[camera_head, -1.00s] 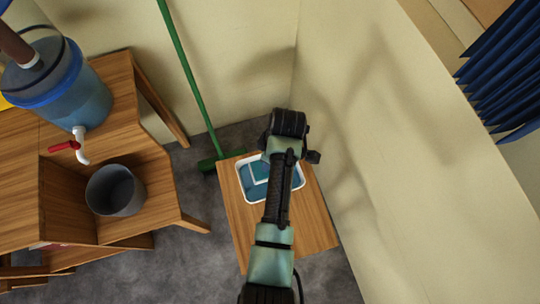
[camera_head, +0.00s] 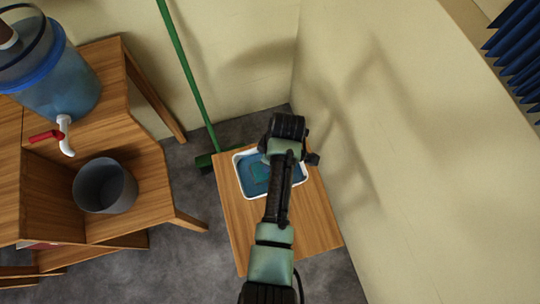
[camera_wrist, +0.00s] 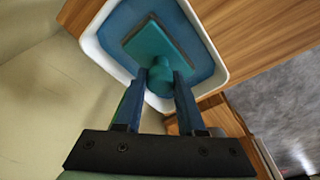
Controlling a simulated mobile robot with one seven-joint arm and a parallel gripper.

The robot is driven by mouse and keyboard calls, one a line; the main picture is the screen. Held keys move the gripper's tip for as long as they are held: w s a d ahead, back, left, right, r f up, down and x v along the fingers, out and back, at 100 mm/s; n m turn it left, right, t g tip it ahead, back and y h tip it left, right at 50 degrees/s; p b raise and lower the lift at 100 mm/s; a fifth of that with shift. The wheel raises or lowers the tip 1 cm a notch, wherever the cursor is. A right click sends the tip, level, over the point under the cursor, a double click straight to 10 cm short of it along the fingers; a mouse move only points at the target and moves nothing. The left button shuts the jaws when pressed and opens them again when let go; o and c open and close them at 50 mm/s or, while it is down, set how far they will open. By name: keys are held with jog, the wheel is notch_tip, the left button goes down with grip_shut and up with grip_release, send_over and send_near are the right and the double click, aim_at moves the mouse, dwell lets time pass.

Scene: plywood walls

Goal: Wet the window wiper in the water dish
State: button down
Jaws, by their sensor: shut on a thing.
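The water dish is a white-rimmed tray (camera_head: 238,160) with blue water on a small wooden table; it also shows in the wrist view (camera_wrist: 91,47). The window wiper (camera_wrist: 163,52) is teal, with a flat rectangular head and a rounded handle end. Its head lies within the dish outline, over or in the blue water; I cannot tell how deep it sits. My gripper (camera_wrist: 161,88) is shut on the wiper's handle, one finger on each side. In the head view my arm covers part of the dish, and the wiper (camera_head: 259,173) shows only as a faint teal patch.
The small wooden table (camera_head: 312,222) has bare top in front of the dish. A wall stands close on the right. A green broom (camera_head: 188,75) leans behind. At left, a wooden stand (camera_head: 140,150) holds a grey bucket (camera_head: 104,186) and a water dispenser (camera_head: 62,85).

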dwell(0.4)
notch_tip(320, 180, up, 8)
jog(key=p, duration=0.8)
jog(key=shift+r, duration=0.15)
dwell(1.9)
notch_tip(320, 180, up, 4)
jog(key=p, duration=0.4)
dwell(0.4)
